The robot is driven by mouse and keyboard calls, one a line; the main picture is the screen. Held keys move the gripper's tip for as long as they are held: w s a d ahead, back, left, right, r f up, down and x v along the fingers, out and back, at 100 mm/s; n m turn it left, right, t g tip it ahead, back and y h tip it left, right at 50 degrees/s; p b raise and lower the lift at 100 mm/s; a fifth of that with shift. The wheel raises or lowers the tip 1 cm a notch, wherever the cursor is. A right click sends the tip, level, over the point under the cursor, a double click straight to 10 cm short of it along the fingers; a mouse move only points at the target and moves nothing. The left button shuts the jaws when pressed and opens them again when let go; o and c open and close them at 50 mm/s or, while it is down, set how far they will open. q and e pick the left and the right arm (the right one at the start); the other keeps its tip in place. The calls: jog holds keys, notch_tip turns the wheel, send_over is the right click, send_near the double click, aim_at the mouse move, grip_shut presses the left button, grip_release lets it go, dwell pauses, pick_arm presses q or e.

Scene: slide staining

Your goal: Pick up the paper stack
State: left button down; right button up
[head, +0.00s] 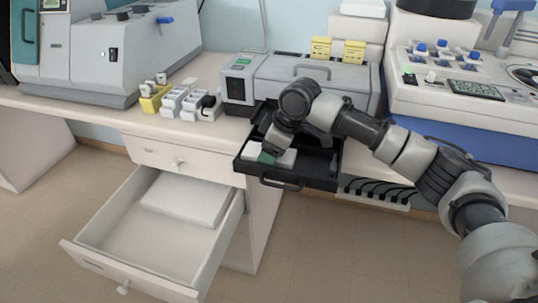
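A flat white block that looks like the paper stack (187,199) lies at the back of the open lower drawer (140,236) on the left. Nothing touches it. My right gripper (272,149) points down over the black pulled-out tray (321,166) of the grey machine, to the right of the drawer and apart from the stack. Its fingertips are small and partly hidden, so I cannot tell whether they are open or shut. A white item and a greenish patch show in the tray under it. My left gripper is not in view.
The grey machine (273,78) stands on the bench behind the tray. White and yellow slide holders (190,101) stand to its left. A large grey device (110,50) is at the back left and a white analyser (460,75) at the right. Space above the drawer is clear.

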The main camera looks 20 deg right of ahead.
jog(key=shift+c, duration=1.4)
